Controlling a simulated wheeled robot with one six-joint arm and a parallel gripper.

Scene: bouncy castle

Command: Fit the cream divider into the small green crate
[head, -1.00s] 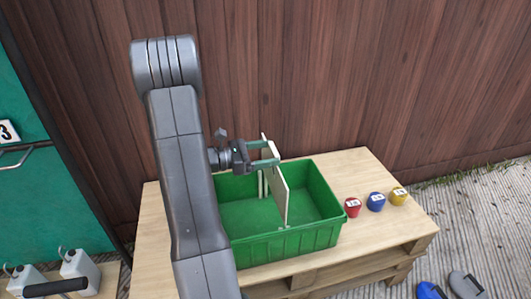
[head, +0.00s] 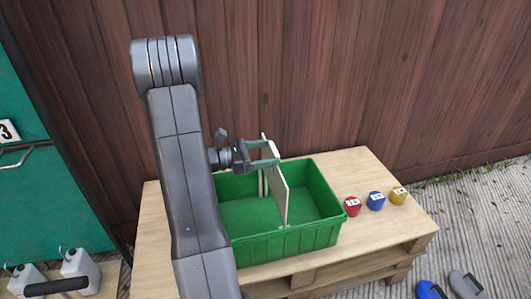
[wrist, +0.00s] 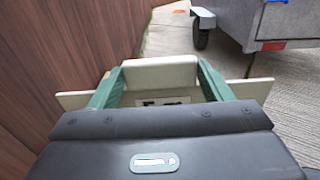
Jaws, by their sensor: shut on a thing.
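The cream divider (head: 279,188) stands upright across the inside of the small green crate (head: 288,243). Its back part rises above the crate's rim, and its lower front part is between the crate walls. Whether its bottom edge touches the floor or sits in slots I cannot tell. Pale upright strips show beside it at the back wall. My gripper (head: 264,154) is shut on the divider's raised part from the left. In the wrist view the divider (wrist: 160,63) shows between the two green fingers of my gripper (wrist: 160,84).
The crate stands on a wooden pallet table (head: 358,168) against a brown plank wall (head: 350,80). Red (head: 352,206), blue (head: 376,201) and yellow (head: 398,196) cups stand right of the crate. White jugs (head: 80,268) are at lower left. A grey trailer (wrist: 250,20) shows in the wrist view.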

